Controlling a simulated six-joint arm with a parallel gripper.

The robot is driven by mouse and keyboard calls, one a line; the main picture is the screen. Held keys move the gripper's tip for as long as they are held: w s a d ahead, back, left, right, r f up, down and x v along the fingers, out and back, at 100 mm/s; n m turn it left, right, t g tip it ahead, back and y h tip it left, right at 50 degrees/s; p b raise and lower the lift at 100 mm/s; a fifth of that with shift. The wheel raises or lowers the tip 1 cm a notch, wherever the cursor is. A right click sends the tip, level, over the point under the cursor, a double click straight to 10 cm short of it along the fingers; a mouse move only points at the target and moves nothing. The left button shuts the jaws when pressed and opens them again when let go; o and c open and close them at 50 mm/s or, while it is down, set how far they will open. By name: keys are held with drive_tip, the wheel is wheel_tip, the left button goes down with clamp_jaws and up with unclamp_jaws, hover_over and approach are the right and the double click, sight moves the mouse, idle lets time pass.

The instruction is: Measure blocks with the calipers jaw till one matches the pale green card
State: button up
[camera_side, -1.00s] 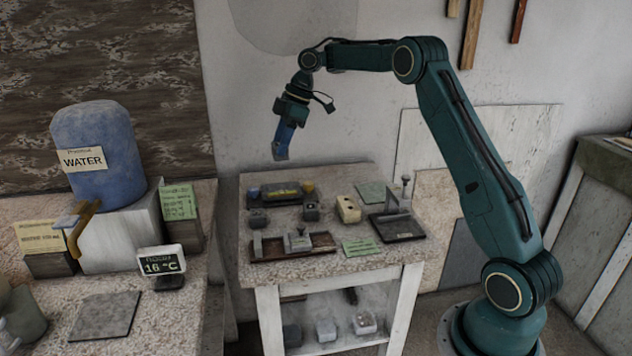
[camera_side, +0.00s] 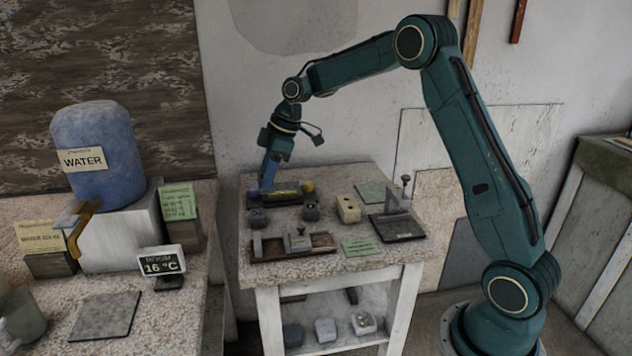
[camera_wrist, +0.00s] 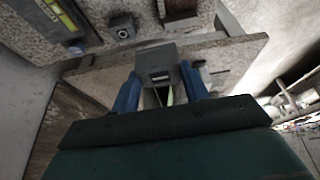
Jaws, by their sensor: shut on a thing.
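My gripper (camera_side: 267,186) is low over the back left of the small table. In the wrist view its blue fingers (camera_wrist: 158,85) are shut on a grey block (camera_wrist: 156,62) with a slot-like mark. Two grey blocks (camera_side: 258,217) (camera_side: 311,211) and a cream block with dark holes (camera_side: 347,208) stand on the table. The dark-brown tray with a grey sliding piece (camera_side: 293,246) at the front left looks like the calipers. A written green card (camera_side: 360,246) lies right of it; a plain pale green square (camera_side: 371,193) lies at the back right. I cannot tell which is the task's card.
A dark bar with a yellow-green strip (camera_side: 284,195) lies close by my gripper. A dark plate with a metal upright (camera_side: 397,227) is at the right. More blocks (camera_side: 326,331) sit on the lower shelf.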

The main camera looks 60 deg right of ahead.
drive_tip(key=s+a+f, duration=0.3)
drive_tip(key=s+f, duration=0.1)
drive_tip(key=shift+a, duration=0.3)
drive_tip(key=shift+f, duration=0.2)
drive_tip(key=shift+f, duration=2.7)
drive_tip(key=shift+f, duration=2.1)
idle(0.7)
drive_tip(key=o, duration=1.1)
drive_tip(key=shift+o, duration=0.2)
drive_tip(key=shift+r, duration=0.2)
drive_tip(key=shift+r, duration=1.75)
